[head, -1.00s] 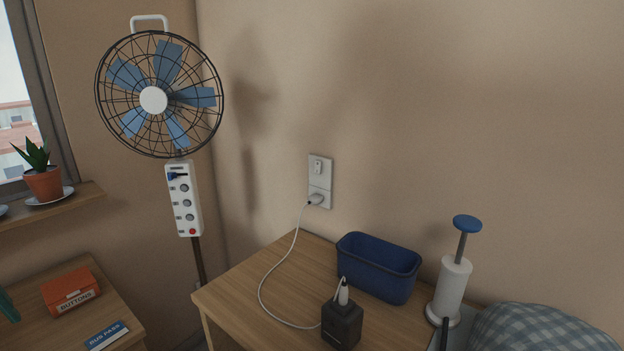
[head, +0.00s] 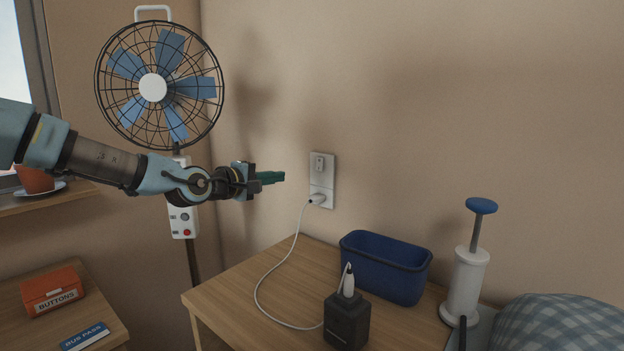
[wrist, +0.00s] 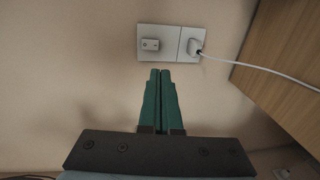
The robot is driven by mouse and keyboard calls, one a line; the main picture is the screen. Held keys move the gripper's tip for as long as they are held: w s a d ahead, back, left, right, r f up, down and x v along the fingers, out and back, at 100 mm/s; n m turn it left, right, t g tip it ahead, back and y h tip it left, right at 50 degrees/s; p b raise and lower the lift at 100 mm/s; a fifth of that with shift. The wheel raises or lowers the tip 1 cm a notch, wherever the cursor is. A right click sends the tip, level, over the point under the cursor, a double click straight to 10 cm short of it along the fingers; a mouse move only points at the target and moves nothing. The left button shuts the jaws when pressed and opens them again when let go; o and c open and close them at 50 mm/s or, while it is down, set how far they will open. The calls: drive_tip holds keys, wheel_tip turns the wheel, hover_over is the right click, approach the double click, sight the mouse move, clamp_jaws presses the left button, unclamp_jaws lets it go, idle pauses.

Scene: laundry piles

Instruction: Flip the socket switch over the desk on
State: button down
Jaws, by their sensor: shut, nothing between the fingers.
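The socket switch (head: 319,164) is a small light rocker on the upper part of a grey-white wall plate (head: 331,176) above the desk (head: 266,281). A white plug (head: 318,198) sits in the lower part of the plate. In the wrist view the switch (wrist: 150,45) is on the left half and the plug (wrist: 194,47) on the right. My gripper (head: 283,176) has green fingers, shut and empty, left of the plate and apart from it in the head view. In the wrist view the fingertips (wrist: 160,71) point at the plate, just below the switch.
A white cable (head: 266,272) runs from the plug to a dark charger block (head: 347,320) on the desk. A blue bin (head: 385,267) and a white pump stand (head: 466,285) are on the desk. A fan (head: 160,86) stands left. The wall around the plate is clear.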

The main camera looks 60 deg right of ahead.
drive_tip(key=shift+d+r, duration=0.15)
drive_tip(key=shift+r, duration=0.1)
drive_tip(key=shift+s, duration=0.1)
drive_tip(key=p, duration=0.4)
approach(319, 170)
drive_tip(key=d, duration=0.6)
drive_tip(key=shift+s+f, duration=0.1)
drive_tip(key=shift+f, duration=0.2)
drive_tip(key=shift+d+f+p, duration=0.15)
drive_tip(key=shift+d+p, duration=0.15)
drive_tip(key=shift+d, duration=0.1)
drive_tip(key=shift+f, duration=0.1)
